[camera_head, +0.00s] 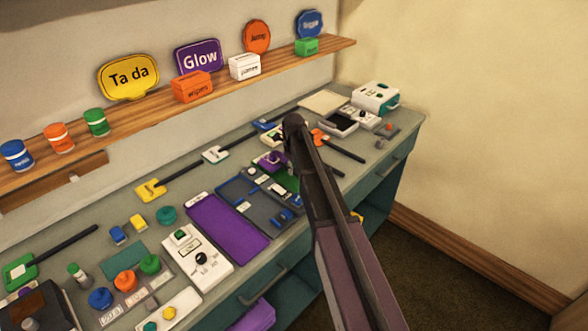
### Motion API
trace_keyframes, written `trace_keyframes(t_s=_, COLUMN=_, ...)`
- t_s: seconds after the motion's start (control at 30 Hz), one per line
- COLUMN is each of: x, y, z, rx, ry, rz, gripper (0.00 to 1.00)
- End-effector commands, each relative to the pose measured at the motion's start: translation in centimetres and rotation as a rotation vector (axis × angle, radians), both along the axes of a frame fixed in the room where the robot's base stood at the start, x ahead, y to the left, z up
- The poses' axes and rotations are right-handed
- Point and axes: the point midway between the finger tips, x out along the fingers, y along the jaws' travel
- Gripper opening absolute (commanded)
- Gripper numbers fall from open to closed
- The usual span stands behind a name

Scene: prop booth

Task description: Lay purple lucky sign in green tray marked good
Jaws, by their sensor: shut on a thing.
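A small purple piece with a pale patch (270,159), which looks like the purple lucky sign, shows just left of my arm. Its lettering is too small to read. My gripper (292,158) points down over the workbench beside this piece and is shut on it; my dark arm hides most of the fingers and the hold. A green surface (288,183), likely the green tray marked good, shows just below the purple piece, partly behind my arm. Its mark cannot be read. I cannot tell whether the sign touches it.
The grey workbench is crowded. A purple tray (228,229) and a dark blue tray with small parts (242,188) lie left of my arm. Yellow (150,190), white (215,154) and orange (320,136) handled signs lie around. A white control box (198,257) stands in front.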

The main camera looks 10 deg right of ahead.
Motion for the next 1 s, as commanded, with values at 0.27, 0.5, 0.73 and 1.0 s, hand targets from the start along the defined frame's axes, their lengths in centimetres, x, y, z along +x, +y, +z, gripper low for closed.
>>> trace_keyframes(t_s=0.27, x=0.0, y=0.0, z=-0.36, rx=0.0, ry=0.0, rz=0.0, gripper=0.0)
trace_keyframes(t_s=0.5, x=0.0, y=0.0, z=-0.61, rx=0.0, ry=0.0, rz=0.0, gripper=0.0)
trace_keyframes(t_s=0.73, x=0.0, y=-0.02, z=-0.85, rx=0.0, ry=0.0, rz=0.0, gripper=0.0)
trace_keyframes(t_s=1.0, x=0.0, y=-0.01, z=-1.09, rx=0.0, ry=0.0, rz=0.0, gripper=0.0)
